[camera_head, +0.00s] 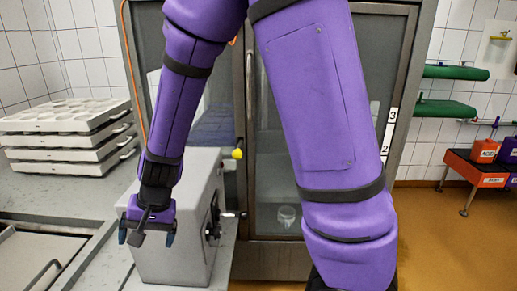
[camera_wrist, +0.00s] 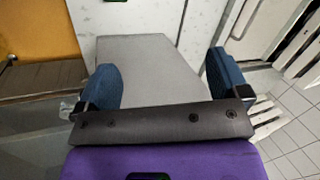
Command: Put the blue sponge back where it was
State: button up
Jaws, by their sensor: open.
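My gripper (camera_head: 146,238) hangs at the end of my purple arm, in front of and close to the upper left part of a grey metal box (camera_head: 172,262). In the wrist view my gripper (camera_wrist: 165,88) has its two blue-padded fingers wide apart. Nothing is held between them. The flat grey face of the box (camera_wrist: 150,65) shows beyond and between the fingers. I cannot make out a blue sponge in either view; the blue patches seen are my finger pads. My arm hides part of the middle of the head view.
Stacked white mould trays (camera_head: 68,128) stand on the steel counter (camera_head: 60,195) at left. A glass-doored cabinet (camera_head: 262,205) stands behind. A red table (camera_head: 480,170) with bottles is at right. Brown floor there is clear.

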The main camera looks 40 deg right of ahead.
jog(key=s+d+r+n+t, duration=0.1)
jog(key=s+d+r+n, duration=0.2)
jog(key=r, duration=0.5)
jog(key=s+d+r+t, duration=0.1)
jog(key=s+d+r, duration=0.35)
jog(key=r, duration=0.25)
jog(key=s+d+r+n+t+h, duration=0.1)
jog(key=s+d+r+n+h, duration=0.1)
jog(key=s+d+r, duration=0.5)
jog(key=s+d+h, duration=0.1)
jog(key=s+d, duration=0.1)
jog(key=s, duration=0.2)
jog(key=shift+d+r+t+h, duration=0.25)
jog(key=shift+r+t+h, duration=0.05)
jog(key=shift+r, duration=0.05)
